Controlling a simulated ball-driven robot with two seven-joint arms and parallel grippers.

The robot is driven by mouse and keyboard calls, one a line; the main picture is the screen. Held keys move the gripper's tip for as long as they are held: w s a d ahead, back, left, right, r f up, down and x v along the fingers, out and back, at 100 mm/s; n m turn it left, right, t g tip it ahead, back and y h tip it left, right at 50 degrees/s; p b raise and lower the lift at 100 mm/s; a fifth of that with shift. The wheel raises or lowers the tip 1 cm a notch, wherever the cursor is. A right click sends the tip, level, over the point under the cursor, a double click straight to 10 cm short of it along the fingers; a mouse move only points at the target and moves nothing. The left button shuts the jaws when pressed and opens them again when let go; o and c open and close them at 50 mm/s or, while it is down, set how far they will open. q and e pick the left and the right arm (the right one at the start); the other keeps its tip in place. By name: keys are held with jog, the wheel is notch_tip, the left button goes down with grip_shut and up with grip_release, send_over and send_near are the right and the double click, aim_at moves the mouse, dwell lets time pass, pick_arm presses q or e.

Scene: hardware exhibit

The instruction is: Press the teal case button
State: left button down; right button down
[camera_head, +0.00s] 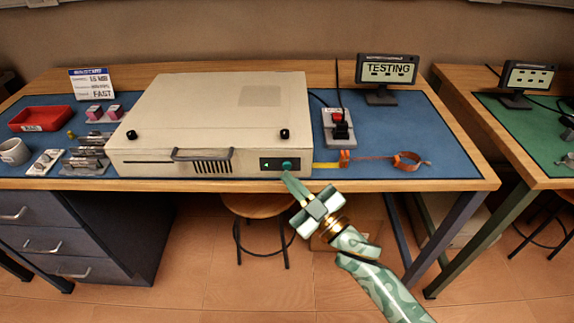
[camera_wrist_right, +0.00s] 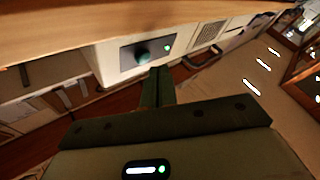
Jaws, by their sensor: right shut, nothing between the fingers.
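The teal button (camera_head: 287,165) sits on a dark panel at the lower right of the front face of the beige case (camera_head: 230,105). It also shows in the right wrist view as a teal knob (camera_wrist_right: 142,56) beside a small lit green mark. My right gripper (camera_head: 289,177) is shut and empty, with its fingertips just below and in front of the button. In the right wrist view the closed fingers (camera_wrist_right: 159,72) point at the panel, close to the button. I cannot tell whether they touch it. My left gripper is not in view.
The case stands on a blue mat (camera_head: 437,150) on the workbench. A red-switched box (camera_head: 338,128), an orange strap (camera_head: 405,161) and a monitor reading TESTING (camera_head: 387,70) are to its right. A red tray (camera_head: 40,119) is at left. A stool (camera_head: 258,205) stands below the bench edge.

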jog(key=s+p, duration=0.2)
jog(key=s, duration=0.3)
dwell(0.4)
jog(key=shift+f, duration=0.1)
dwell(0.6)
